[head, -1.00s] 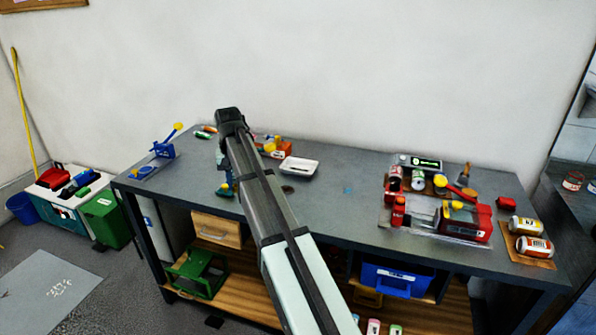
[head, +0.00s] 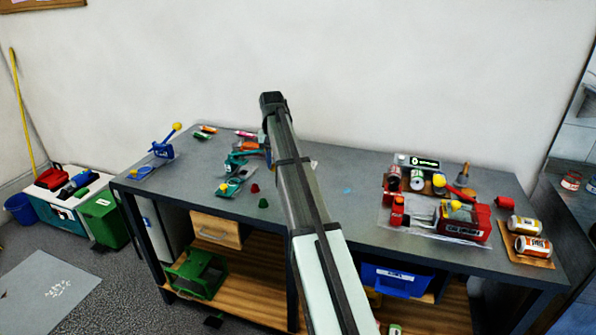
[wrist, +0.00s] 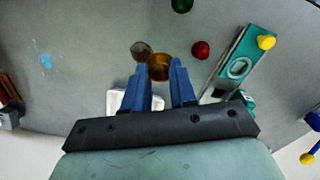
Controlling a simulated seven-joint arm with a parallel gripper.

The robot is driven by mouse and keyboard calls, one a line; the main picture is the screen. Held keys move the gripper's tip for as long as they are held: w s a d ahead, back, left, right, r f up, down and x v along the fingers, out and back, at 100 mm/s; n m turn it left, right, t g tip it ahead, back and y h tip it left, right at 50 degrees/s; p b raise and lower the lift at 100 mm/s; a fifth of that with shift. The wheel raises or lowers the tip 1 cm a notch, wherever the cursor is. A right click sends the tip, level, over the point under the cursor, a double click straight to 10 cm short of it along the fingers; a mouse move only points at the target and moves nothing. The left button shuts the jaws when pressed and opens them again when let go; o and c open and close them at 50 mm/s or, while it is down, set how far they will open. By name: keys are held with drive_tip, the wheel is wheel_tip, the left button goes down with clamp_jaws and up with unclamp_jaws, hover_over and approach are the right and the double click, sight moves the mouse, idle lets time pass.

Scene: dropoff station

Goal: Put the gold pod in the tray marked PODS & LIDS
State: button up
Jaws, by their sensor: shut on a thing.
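The gold pod (wrist: 160,66) sits between the blue fingertips of my gripper (wrist: 160,74) in the wrist view. My gripper is shut on it; its height above the bench is hard to judge. A white tray (wrist: 118,101) is partly hidden behind the fingers and palm in the wrist view. In the head view only a sliver of the white tray (head: 314,165) shows beside my arm. No marking on it can be read. In the head view my arm hides the gripper and the gold pod.
A dark brownish pod (wrist: 141,50), a red pod (wrist: 200,49) and a green pod (wrist: 181,5) lie close by. A teal device (wrist: 240,65) with a yellow knob stands beside them. Red equipment (head: 460,220) and cans fill the bench's right side. The bench middle around a blue mark is clear.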

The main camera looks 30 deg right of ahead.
drive_tip(key=w+d+f+n, duration=0.1)
drive_tip(key=w+d+n, duration=0.6)
drive_tip(key=w+d, duration=0.65)
drive_tip(key=shift+w+a+f, duration=0.15)
drive_tip(key=shift+a+f, duration=0.05)
drive_tip(key=shift+f, duration=1.45)
drive_tip(key=shift+w+a+f, duration=0.2)
drive_tip(key=shift+f, duration=1.4)
drive_tip(key=shift+w+a+f, duration=0.15)
drive_tip(key=shift+a+f, duration=0.05)
drive_tip(key=shift+f, duration=1.45)
drive_tip(key=o, duration=0.5)
drive_tip(key=shift+f, duration=0.1)
wheel_tip(320, 180, up, 12)
drive_tip(key=shift+r, duration=0.15)
